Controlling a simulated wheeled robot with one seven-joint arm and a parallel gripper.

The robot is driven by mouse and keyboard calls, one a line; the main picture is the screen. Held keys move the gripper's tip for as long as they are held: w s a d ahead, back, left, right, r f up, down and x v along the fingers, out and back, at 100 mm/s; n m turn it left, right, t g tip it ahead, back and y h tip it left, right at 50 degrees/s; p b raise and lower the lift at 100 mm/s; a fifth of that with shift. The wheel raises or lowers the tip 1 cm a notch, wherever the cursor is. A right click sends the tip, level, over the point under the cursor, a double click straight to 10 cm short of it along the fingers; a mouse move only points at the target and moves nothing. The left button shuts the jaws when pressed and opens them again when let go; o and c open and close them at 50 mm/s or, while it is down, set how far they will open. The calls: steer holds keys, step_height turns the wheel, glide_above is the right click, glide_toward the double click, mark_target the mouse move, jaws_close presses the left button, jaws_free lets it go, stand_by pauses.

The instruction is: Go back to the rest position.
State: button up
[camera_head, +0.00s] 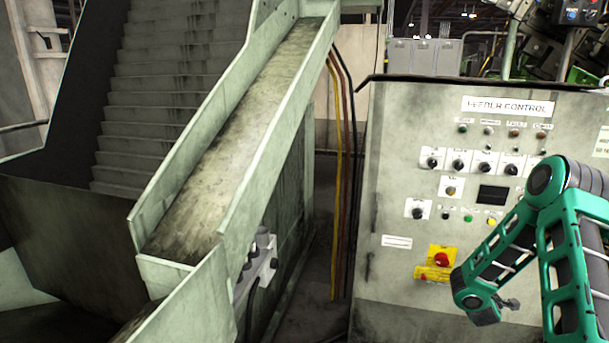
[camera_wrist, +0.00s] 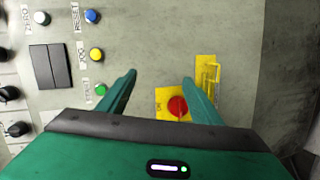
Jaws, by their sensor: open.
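My teal arm (camera_head: 575,240) reaches in from the right in the head view and bends down in front of the feeder control panel (camera_head: 390,270). Its lower end is low and right of the red emergency stop button (camera_head: 441,259). In the wrist view my gripper (camera_wrist: 160,88) is open, its two teal fingers spread with nothing between the tips. The red emergency stop (camera_wrist: 178,106) on its yellow plate shows near the right finger, with the panel face behind. I cannot tell the exact gap from fingers to panel.
The panel carries several knobs, lamps and buttons, including a yellow button (camera_wrist: 96,54) and a green button (camera_wrist: 100,89) left of the fingers. A yellow bracket (camera_wrist: 211,80) is at the right finger. A sloping metal chute (camera_head: 235,135) and hanging cables (camera_head: 335,180) stand left of the panel.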

steer(key=s+d+r+m+g, duration=0.3)
steer(key=s+r+m+g, duration=0.6)
steer(key=s+r, duration=0.7)
steer(key=s+a+r+m+g+y, duration=0.1)
steer(key=s+a+m+y, duration=0.1)
steer(key=s+a, duration=0.4)
steer(key=s+a+r+m+g+y, duration=0.2)
steer(key=s+a, duration=0.5)
steer(key=s, duration=0.8)
steer(key=s+a+r+m+g+y, duration=0.1)
steer(key=s+a+m+y, duration=0.2)
steer(key=s+a, duration=0.4)
steer(key=s+y, duration=0.1)
steer(key=s, duration=0.3)
steer(key=shift+a+r+m+g, duration=0.15)
steer(key=shift+m+g, duration=0.15)
steer(key=shift+m, duration=0.1)
steer(key=shift+w, duration=0.1)
steer(key=shift+w+f, duration=0.25)
steer(key=shift+w, duration=0.25)
